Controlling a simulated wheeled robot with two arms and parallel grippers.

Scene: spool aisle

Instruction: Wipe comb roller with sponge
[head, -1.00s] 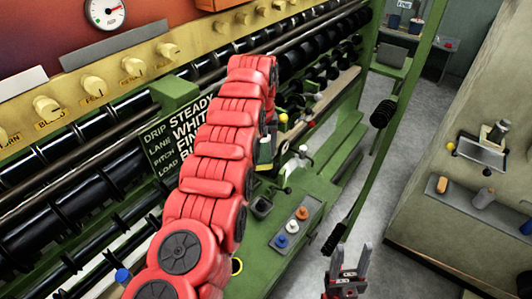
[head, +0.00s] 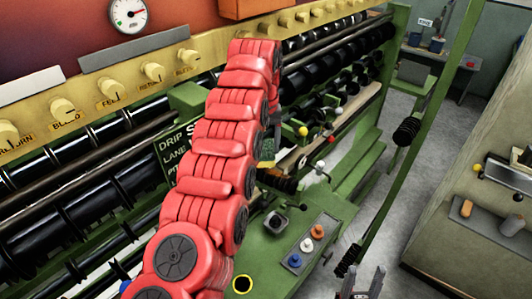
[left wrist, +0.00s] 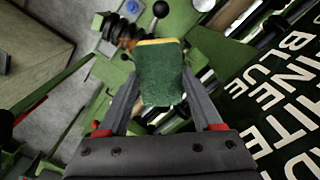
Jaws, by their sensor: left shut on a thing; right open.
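My left gripper (left wrist: 160,90) is shut on a dark green sponge (left wrist: 160,75) with a yellow edge, between its two grey fingers. In the head view my red left arm hides most of this gripper. A dark ridged roller with a brown part, seemingly the comb roller (left wrist: 122,30), lies just beyond the sponge's upper left corner. It also shows in the head view (head: 282,183), right of my left arm's end. I cannot tell whether sponge and roller touch. My right gripper (head: 362,279) is open and empty at the bottom edge.
A tray with orange, white and blue knobs (head: 307,244) sits on the green machine bed. Levers with ball tops stand near the roller. A green post (head: 425,105) rises at the right.

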